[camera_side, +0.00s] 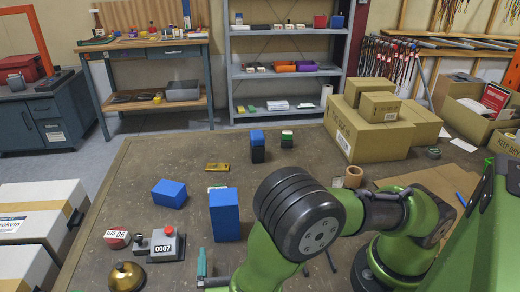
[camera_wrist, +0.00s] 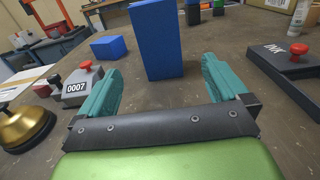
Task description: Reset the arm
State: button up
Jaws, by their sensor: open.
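My gripper (camera_wrist: 160,95) is open and empty, with its two teal fingers apart. A tall blue block (camera_wrist: 157,42) stands upright on the table beyond the fingertips in the wrist view. In the side view this tall blue block (camera_side: 225,215) stands in front of my green arm, and one teal finger (camera_side: 202,264) shows low in the picture. The other finger is hidden behind my arm there. A second blue block (camera_side: 169,194) lies on the table to the left. A blue block on a black one (camera_side: 258,147) stands farther back.
A yellow item (camera_side: 217,167) lies mid-table. Cardboard boxes (camera_side: 362,133) and a tape roll (camera_side: 353,177) are on the right. The far left tabletop is clear.

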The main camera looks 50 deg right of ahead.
jog(key=shift+r+m+g, duration=0.4)
jog(key=shift+m+g, duration=0.3)
jog(key=s+d+r+m+g+y, duration=0.2)
jog(key=d+r+m+y, duration=0.5)
jog(key=m, duration=0.8)
jog(key=s+d+r+m+g+y, duration=0.2)
jog(key=s+d+r+m+y, duration=0.2)
jog(key=r+m, duration=0.9)
jog(key=d+m+y, duration=0.1)
jog(key=d+y, duration=0.2)
jog(key=d, duration=0.1)
jog(key=shift+d+r+m+y, duration=0.25)
jog(key=shift+d+m+y, duration=0.15)
